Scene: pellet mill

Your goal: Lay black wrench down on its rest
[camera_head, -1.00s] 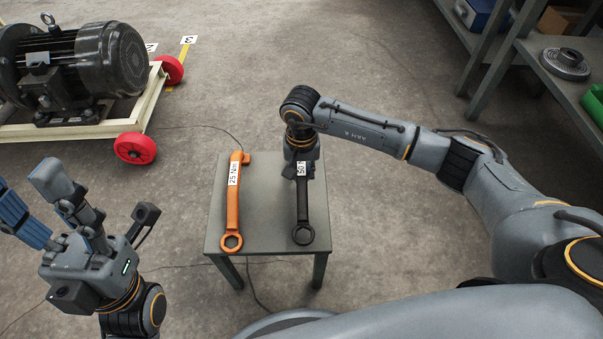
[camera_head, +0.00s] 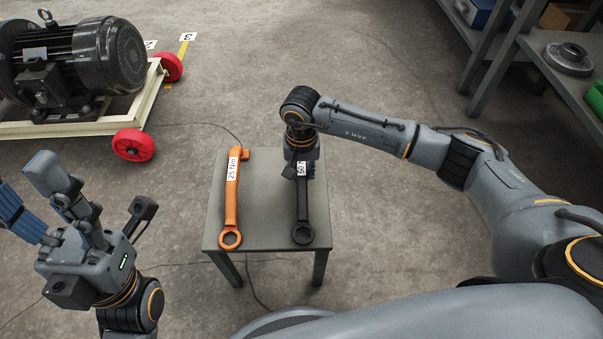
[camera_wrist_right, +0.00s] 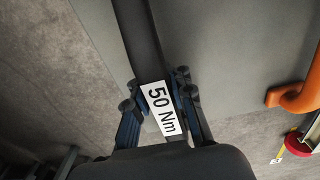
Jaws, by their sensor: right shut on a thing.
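The black wrench (camera_head: 303,213) lies lengthwise along the right side of a small grey table (camera_head: 266,228), its ring end toward me. Whether it touches the top or hangs just above it I cannot tell. My right gripper (camera_head: 302,170) is shut on its handle near the far end, by the white label. In the right wrist view the fingers (camera_wrist_right: 160,112) stand on both sides of the handle (camera_wrist_right: 143,40) at the "50 Nm" label. My left gripper (camera_head: 50,205) is at the left, away from the table, with its fingers spread apart and empty.
An orange wrench (camera_head: 231,205) labelled "25 Nm" lies on the left of the table, apart from the black one. A motor (camera_head: 85,62) on a cart with red wheels stands at the back left. Grey shelving (camera_head: 520,50) stands at the right. Cables run over the floor.

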